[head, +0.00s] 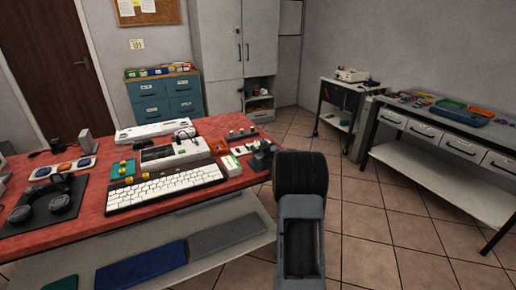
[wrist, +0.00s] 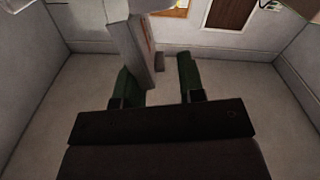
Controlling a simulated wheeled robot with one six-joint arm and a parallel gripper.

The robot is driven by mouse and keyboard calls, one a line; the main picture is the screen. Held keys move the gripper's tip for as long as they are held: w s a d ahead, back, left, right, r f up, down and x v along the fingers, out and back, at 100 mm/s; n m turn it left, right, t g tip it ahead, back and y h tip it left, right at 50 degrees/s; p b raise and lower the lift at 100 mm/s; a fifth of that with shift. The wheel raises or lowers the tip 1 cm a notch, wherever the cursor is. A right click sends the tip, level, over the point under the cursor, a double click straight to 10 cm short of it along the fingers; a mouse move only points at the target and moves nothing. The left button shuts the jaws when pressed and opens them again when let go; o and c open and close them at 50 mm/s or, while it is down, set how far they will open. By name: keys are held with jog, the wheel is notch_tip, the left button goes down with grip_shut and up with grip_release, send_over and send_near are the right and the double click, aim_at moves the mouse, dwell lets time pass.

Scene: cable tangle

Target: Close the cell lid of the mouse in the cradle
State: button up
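I cannot make out the mouse, its cradle or the cell lid for certain in the head view; things on the red table are small there. A dark, lumpy object (head: 263,157) sits at the table's right end, and a small black object (head: 185,132) lies on a pale device; I cannot tell whether either is the mouse. My gripper (wrist: 160,82) shows in the wrist view with its two green fingers apart and nothing visible between them. It points away from the table, toward bare room surfaces. In the head view my arm stands right of the table, and its fingers cannot be made out.
The red table (head: 90,222) carries a white keyboard (head: 165,188), a pale device (head: 175,152), a dark mat with headphones (head: 45,205) and several small items. A side bench (head: 445,125) with trays stands at right. The tiled floor (head: 365,215) between them is clear.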

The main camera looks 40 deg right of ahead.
jog(key=shift+w, duration=0.35)
grip_shut()
